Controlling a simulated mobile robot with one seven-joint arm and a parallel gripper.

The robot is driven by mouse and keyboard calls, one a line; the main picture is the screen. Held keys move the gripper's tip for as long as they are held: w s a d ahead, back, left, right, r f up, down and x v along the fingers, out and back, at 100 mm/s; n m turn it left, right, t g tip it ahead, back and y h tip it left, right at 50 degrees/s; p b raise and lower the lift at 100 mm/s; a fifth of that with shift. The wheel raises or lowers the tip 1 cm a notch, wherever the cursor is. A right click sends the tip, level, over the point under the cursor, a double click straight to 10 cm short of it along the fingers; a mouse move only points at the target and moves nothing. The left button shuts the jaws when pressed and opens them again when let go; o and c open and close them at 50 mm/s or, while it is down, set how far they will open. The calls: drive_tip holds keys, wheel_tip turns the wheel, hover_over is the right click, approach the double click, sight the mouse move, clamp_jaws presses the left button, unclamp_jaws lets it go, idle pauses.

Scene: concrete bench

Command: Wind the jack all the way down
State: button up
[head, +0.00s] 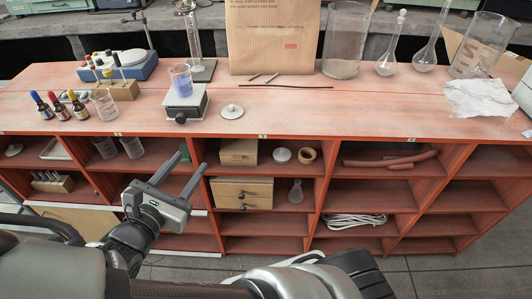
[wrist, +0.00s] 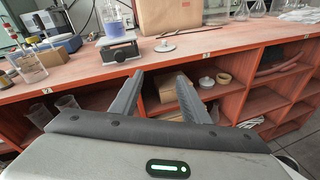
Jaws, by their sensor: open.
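The lab jack (head: 185,105) stands near the front edge of the red bench, with a dark knob (head: 181,118) on its front face. It also shows in the wrist view (wrist: 120,50), beyond and left of my fingertips. A beaker of blue-violet liquid (head: 181,82) stands on top of the jack; it shows in the wrist view too (wrist: 114,26). My gripper (head: 177,168) is open and empty, in front of the shelves and below the bench top, apart from the jack. The gap between the jack's plates is hard to make out.
A lidded knob-like disc (head: 232,112) and a dark rod (head: 286,87) lie right of the jack. Dropper bottles (head: 58,106), a beaker (head: 104,104) and a wooden block with vials (head: 119,90) stand left. A paper bag (head: 272,40) stands behind.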

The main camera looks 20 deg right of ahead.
drive_tip(key=s+d+r+m+g+p, duration=0.2)
drive_tip(key=s+d+m+g, duration=0.2)
drive_tip(key=d+m+g, duration=0.6)
drive_tip(key=s+d+r+m+g+y+p, duration=0.1)
drive_tip(key=s+d+r+m+g+y, duration=0.1)
drive_tip(key=s+d+r+m+y, duration=0.3)
drive_tip(key=shift+s+d+r+m+p, duration=0.5)
drive_tip(key=shift+r+m, duration=0.4)
drive_tip(key=shift+m, duration=1)
drive_tip(key=shift+s+f, duration=0.1)
